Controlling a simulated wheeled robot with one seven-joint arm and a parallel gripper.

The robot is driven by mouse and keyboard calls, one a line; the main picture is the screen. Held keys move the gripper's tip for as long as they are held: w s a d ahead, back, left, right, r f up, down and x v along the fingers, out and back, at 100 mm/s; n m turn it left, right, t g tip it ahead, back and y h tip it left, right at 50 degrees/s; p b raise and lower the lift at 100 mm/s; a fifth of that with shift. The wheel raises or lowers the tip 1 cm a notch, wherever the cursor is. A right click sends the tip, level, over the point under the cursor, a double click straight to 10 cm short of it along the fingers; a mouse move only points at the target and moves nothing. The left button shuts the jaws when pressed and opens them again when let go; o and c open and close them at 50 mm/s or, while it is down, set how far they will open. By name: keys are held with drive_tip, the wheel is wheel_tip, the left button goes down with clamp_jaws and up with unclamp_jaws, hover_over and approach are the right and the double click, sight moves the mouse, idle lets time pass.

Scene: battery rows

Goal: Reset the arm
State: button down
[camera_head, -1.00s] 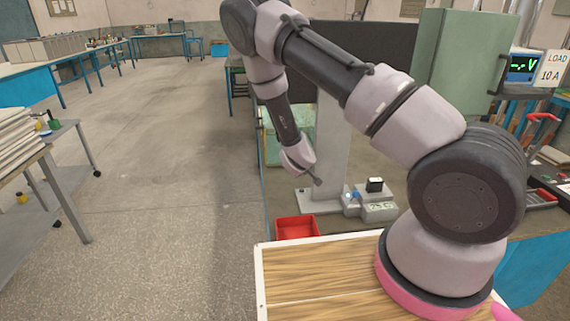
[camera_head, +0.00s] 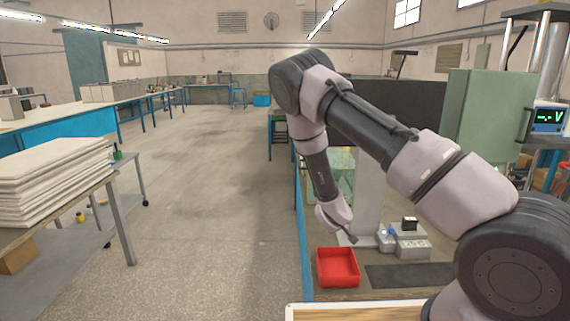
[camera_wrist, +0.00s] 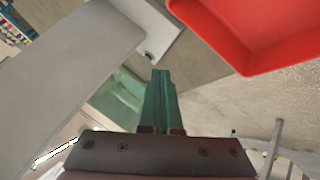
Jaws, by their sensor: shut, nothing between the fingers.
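My arm reaches out from the lower right of the head view and bends down in the middle. My gripper (camera_wrist: 162,75) shows in the wrist view with its green fingers together and nothing between them. In the head view its tip hangs near a grey post, above and behind a red tray (camera_head: 338,281). The tray also shows at the top right of the wrist view (camera_wrist: 285,62). It looks empty and apart from the gripper.
A small grey device (camera_head: 413,248) stands at the post's foot, right of the tray. A green cabinet (camera_head: 485,115) and a meter (camera_head: 548,119) are at the right. A cart with stacked white boards (camera_head: 55,185) stands left. The floor aisle (camera_head: 205,200) is clear.

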drive_tip(key=s+d+r+m+g+y, duration=0.1)
drive_tip(key=s+r+m, duration=0.15)
drive_tip(key=r, duration=0.85)
drive_tip(key=s+r+m+y, duration=0.2)
drive_tip(key=s+r, duration=0.1)
drive_tip(key=r, duration=0.8)
drive_tip(key=s+d+r+m+g+y, duration=0.1)
drive_tip(key=s+r+m, duration=0.2)
drive_tip(key=r, duration=0.8)
drive_tip(key=s+d+r+m, duration=0.1)
drive_tip(key=s+d+r, duration=0.1)
drive_tip(key=s+r, duration=0.5)
drive_tip(key=s+d+r+m, duration=0.1)
drive_tip(key=s+r, duration=0.7)
drive_tip(key=s, duration=0.8)
drive_tip(key=shift+s+d+y, duration=0.35)
drive_tip(key=shift+y, duration=0.05)
